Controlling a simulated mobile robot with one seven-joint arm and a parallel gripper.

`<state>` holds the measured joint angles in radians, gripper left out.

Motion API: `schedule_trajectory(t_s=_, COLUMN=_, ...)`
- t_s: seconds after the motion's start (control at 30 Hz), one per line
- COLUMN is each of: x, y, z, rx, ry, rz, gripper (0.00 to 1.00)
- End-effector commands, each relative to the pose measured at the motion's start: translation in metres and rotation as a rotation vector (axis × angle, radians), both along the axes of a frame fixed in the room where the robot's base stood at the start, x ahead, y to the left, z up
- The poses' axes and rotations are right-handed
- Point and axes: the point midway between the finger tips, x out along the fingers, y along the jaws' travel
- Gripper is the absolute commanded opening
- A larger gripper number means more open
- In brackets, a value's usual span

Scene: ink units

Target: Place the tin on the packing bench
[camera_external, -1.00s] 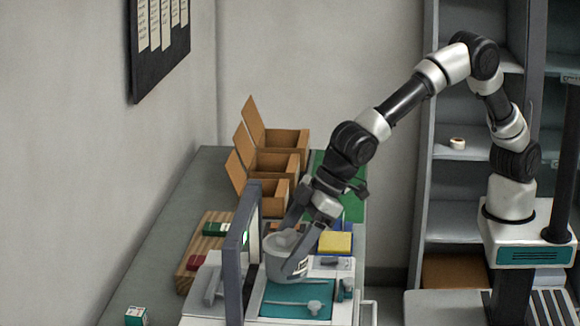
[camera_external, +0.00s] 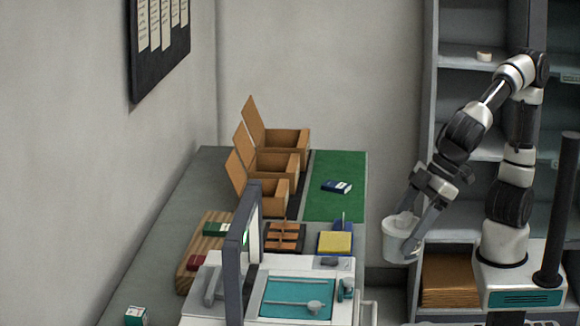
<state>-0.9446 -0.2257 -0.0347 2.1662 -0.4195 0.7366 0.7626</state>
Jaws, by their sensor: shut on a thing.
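The tin (camera_external: 396,243) is a light grey, round container with a knob-like lid. My gripper (camera_external: 405,228) is shut on it, with a finger on either side. It is held upright in the air to the right of the bench's right edge, in front of the shelf unit. The packing bench (camera_external: 172,238) is a long grey surface along the left wall. A green mat (camera_external: 325,203) covers its far right part. The tin's far side is hidden.
A white machine with a teal panel (camera_external: 283,299) and a raised dark-framed lid (camera_external: 235,262) fills the bench's near end. Open cardboard boxes (camera_external: 283,163) stand at the back. A dark blue box (camera_external: 337,187) lies on the mat. A yellow pad (camera_external: 335,243) lies nearer.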

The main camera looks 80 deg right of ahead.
Motion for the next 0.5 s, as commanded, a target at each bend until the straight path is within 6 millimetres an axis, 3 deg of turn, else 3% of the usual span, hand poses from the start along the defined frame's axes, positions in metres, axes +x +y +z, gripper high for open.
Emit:
schedule_trajectory(t_s=0.13, x=-0.004, y=-0.007, z=0.001, rx=0.002, ry=-0.003, rz=-0.009, gripper=0.29)
schedule_trajectory(t_s=0.23, x=0.009, y=-0.016, z=0.0, rx=0.001, ry=-0.002, rz=-0.033, gripper=0.29)
schedule_trajectory(t_s=0.37, x=0.044, y=-0.037, z=-0.004, rx=0.0, ry=-0.001, rz=-0.087, gripper=0.29)
schedule_trajectory(t_s=0.5, x=0.09, y=-0.071, z=-0.011, rx=0.001, ry=-0.001, rz=-0.154, gripper=0.29)
